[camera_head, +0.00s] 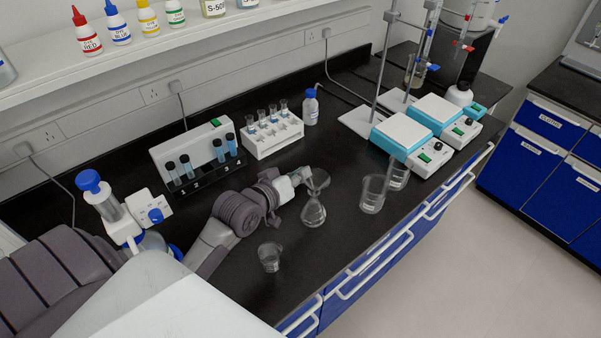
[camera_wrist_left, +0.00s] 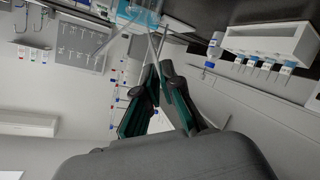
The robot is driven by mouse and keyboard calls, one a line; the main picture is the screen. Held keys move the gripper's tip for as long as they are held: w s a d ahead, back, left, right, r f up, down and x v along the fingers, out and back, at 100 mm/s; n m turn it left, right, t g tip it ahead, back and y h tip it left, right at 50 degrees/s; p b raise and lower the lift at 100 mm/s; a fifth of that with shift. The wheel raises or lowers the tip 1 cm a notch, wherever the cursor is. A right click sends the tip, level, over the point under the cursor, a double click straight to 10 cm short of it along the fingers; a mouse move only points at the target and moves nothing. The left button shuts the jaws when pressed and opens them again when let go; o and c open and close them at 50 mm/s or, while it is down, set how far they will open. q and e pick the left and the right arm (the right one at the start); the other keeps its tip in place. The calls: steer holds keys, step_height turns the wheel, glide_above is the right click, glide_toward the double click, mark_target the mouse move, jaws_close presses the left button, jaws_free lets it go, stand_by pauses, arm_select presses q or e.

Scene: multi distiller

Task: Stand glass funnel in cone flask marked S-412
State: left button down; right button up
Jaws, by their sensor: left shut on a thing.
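My left gripper (camera_head: 303,177) reaches in over the bench and is shut on the clear glass funnel (camera_head: 319,182). The funnel's cone shows just beyond the fingertips, directly above a clear cone flask (camera_head: 313,214). The flask stands upright on the black bench. Whether the funnel's stem is inside the flask's neck I cannot tell. The flask's label is too small to read. In the left wrist view the fingers (camera_wrist_left: 161,72) are close together at the tips, and the glass between them is faint. My right gripper is not in view.
Beakers (camera_head: 373,194) stand right of the flask, and a small beaker (camera_head: 270,257) stands nearer the front. Blue-white hotplates (camera_head: 402,135) with stands are at the right. A white tube rack (camera_head: 272,136) and a bottle (camera_head: 310,107) are behind. The bench front is partly clear.

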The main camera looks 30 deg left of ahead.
arm_select(q)
steer(key=shift+f, duration=0.15)
steer(key=c, duration=1.2)
jaws_free()
steer(key=shift+c, duration=0.2)
steer(key=shift+s, duration=0.1)
steer(key=v, duration=1.1)
steer(key=shift+s, duration=0.4)
